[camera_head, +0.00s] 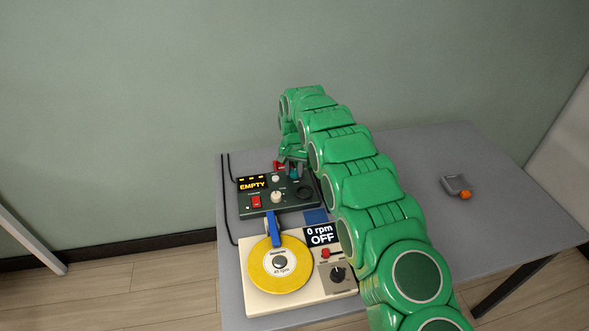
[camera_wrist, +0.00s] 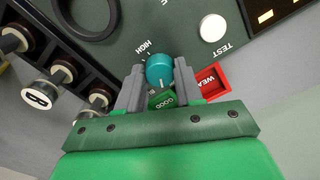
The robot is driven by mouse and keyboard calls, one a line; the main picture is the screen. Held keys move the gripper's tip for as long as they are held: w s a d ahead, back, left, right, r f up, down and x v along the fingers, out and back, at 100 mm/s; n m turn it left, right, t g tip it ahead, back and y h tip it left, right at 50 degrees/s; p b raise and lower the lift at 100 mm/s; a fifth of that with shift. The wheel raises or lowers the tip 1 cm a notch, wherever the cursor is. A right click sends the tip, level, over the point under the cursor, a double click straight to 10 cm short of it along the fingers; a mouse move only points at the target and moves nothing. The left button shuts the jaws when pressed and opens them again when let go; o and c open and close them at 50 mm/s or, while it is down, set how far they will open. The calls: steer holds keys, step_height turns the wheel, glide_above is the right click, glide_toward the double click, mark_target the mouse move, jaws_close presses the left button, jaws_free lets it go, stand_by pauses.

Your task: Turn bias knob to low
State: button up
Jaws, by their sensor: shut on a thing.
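The teal knob (camera_wrist: 160,69) sits on a dark green panel (camera_wrist: 130,35), with the word HIGH printed beside it. A short pale mark on the knob points toward the bottom of the wrist view. My gripper (camera_wrist: 159,80) is shut on the knob, one finger on each side. In the head view, my gripper (camera_head: 291,164) reaches down to the back right of the dark green device (camera_head: 265,211), whose display reads EMPTY.
A white TEST button (camera_wrist: 213,27) and a red WEAK indicator (camera_wrist: 210,80) are close to my fingers. In front stands a cream device (camera_head: 325,288) with a yellow disc (camera_head: 265,277) and an OFF display. The grey table (camera_head: 420,160) has free room right.

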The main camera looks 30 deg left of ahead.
mark_target(295, 171)
steer(key=shift+n, duration=2.6)
steer(key=o, duration=1)
steer(key=shift+o, duration=0.2)
steer(key=shift+r, duration=0.1)
step_height(295, 171, up, 7)
steer(key=shift+r, duration=0.35)
